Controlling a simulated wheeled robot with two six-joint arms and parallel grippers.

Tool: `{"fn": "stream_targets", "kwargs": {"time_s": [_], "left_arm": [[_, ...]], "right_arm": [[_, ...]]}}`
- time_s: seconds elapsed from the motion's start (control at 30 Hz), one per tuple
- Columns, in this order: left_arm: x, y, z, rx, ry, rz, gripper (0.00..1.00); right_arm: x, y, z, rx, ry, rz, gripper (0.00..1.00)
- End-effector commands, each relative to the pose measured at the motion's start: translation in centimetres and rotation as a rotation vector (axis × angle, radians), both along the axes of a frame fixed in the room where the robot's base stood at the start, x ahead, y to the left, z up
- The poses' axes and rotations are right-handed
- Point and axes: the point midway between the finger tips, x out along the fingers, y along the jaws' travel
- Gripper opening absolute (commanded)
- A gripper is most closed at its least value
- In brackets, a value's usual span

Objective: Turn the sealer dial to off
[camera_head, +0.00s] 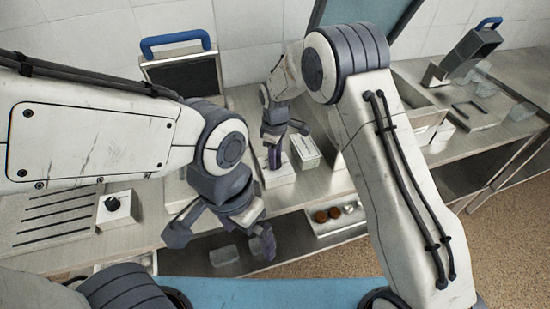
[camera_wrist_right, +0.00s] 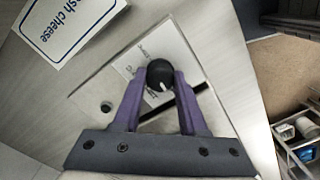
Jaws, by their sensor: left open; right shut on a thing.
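A round black dial (camera_wrist_right: 160,75) with a white pointer mark sits on a pale plate (camera_wrist_right: 180,48) with printed lettering, which is partly hidden and too small to read. My right gripper (camera_wrist_right: 159,82) is shut on the dial, one purple finger at each side. In the head view my right gripper (camera_head: 275,156) points down at the counter, and the dial between its fingers cannot be made out. A sealer (camera_head: 185,66) with a blue handle stands at the back left. My left gripper (camera_head: 221,238) is open and empty at the counter's front edge, away from the dial.
Another black knob on a white block (camera_head: 117,211) sits beside a slotted plate (camera_head: 52,214). A clear-lidded tub (camera_head: 304,152) stands right of my right gripper. A second blue-handled device (camera_head: 474,48) is at the back right. A "cheese" label (camera_wrist_right: 66,22) lies near the dial.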

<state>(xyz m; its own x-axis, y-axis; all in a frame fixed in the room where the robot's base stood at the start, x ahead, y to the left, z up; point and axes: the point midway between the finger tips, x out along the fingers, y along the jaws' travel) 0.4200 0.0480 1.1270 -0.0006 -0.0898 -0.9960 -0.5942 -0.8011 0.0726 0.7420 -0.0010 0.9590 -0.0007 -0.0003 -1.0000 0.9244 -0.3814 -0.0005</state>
Motion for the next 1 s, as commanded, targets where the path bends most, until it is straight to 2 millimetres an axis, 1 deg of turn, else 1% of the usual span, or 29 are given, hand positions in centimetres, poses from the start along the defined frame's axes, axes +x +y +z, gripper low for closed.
{"fn": "stream_targets", "kwargs": {"time_s": [0.13, 0.33, 0.83, 0.87, 0.9, 0.93, 1.0], "left_arm": [[0.01, 0.0, -0.05, 0.0, 0.0, 0.0, 1.0], [0.0, 0.01, -0.08, 0.0, 0.0, 0.0, 1.0], [0.0, 0.01, -0.09, 0.0, 0.0, 0.0, 1.0], [0.0, 0.01, -0.09, 0.0, 0.0, 0.0, 1.0], [0.0, 0.01, -0.09, 0.0, 0.0, 0.0, 1.0], [0.0, 0.01, -0.09, 0.0, 0.0, 0.0, 1.0], [0.0, 0.01, -0.09, 0.0, 0.0, 0.0, 1.0]], "right_arm": [[0.01, 0.02, 0.12, 0.001, 0.0, 0.067, 0.0], [0.02, 0.01, 0.13, 0.001, 0.0, 0.117, 0.0], [0.03, 0.03, 0.14, 0.001, -0.001, 0.133, 0.0], [0.03, 0.03, 0.14, 0.001, -0.001, 0.133, 0.53], [0.02, 0.03, 0.13, 0.001, -0.001, 0.133, 0.68], [0.02, 0.03, 0.12, 0.001, -0.001, 0.133, 0.72], [0.02, 0.03, 0.1, 0.001, -0.001, 0.132, 0.72]]}}
